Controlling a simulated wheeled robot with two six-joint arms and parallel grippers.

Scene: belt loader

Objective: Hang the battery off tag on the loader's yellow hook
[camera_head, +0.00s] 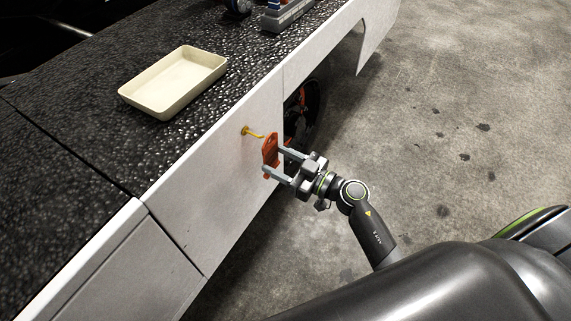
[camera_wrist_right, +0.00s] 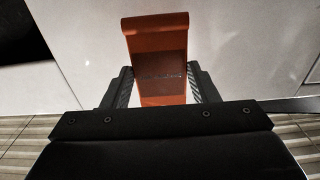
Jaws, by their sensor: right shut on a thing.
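The orange-red battery off tag (camera_head: 270,148) is held upright between the fingers of my right gripper (camera_head: 272,163), in front of the loader's white side panel. A hole shows near the tag's top in the head view. In the right wrist view the tag (camera_wrist_right: 157,50) stands between both fingers of the right gripper (camera_wrist_right: 161,88), its top end bent over. The yellow hook (camera_head: 252,132) sticks out of the white panel, just up and left of the tag. The tag looks close to the hook's tip but not on it. My left gripper is not in view.
A cream tray (camera_head: 150,106) lies on the loader's black textured top (camera_head: 100,95). A grey and red-blue item (camera_head: 287,14) stands at the top of the view. A dark wheel opening (camera_head: 303,105) lies behind my right gripper. Concrete floor at right is open.

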